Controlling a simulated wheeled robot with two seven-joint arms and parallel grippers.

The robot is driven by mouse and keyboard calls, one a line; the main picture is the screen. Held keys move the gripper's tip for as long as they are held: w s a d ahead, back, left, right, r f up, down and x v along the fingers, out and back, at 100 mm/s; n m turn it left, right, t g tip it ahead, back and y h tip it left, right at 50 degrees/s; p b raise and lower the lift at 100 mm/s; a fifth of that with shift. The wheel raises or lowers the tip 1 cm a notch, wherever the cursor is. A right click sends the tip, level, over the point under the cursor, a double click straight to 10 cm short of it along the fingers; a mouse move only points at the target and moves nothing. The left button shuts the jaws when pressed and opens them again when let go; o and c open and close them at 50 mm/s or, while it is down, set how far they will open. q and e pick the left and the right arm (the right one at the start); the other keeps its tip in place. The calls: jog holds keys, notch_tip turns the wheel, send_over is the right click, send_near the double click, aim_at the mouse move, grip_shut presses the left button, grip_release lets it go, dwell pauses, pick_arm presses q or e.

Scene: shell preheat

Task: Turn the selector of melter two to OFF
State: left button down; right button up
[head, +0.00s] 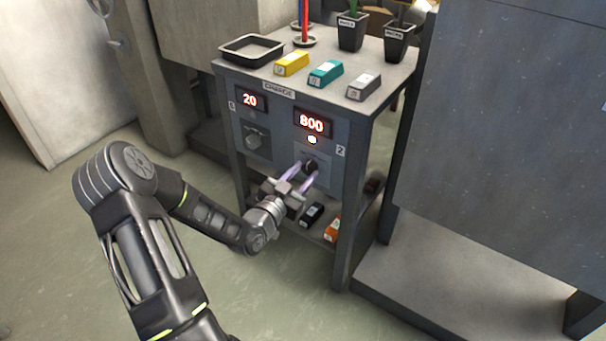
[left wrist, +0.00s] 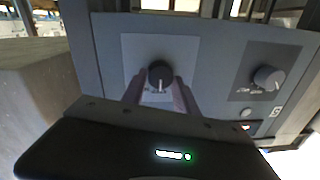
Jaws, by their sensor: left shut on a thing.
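My left gripper (head: 303,174) reaches the front of the two-panel stand, its fingers at the dark round selector (head: 311,163) of melter two. That panel carries a "2" label, a display (head: 312,122) reading 800 and a lit lamp (head: 312,140). In the left wrist view, the selector (left wrist: 160,75) sits between the two fingers of my left gripper (left wrist: 159,88), which is shut on it. A white pointer line on it points down in that picture. The position lettering is too small or hidden to read. My right gripper is not in view.
The neighbouring selector (head: 253,140) sits left, under a display (head: 250,100) reading 20; it also shows in the left wrist view (left wrist: 268,78). Yellow (head: 291,63), teal (head: 326,74) and grey (head: 363,87) bars and a black tray (head: 251,48) lie on top. A large grey cabinet (head: 510,130) stands right.

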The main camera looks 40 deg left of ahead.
pick_arm(q)
jog(key=n+p, duration=0.2)
jog(key=n, duration=0.2)
jog(key=shift+r, duration=0.15)
jog(key=n+p, duration=0.1)
jog(key=n, duration=0.3)
jog(key=shift+a+g, duration=0.15)
jog(key=shift+g, duration=0.15)
jog(key=shift+n, duration=0.4)
jog(key=c, duration=0.9)
grip_release()
jog(key=shift+c, duration=0.2)
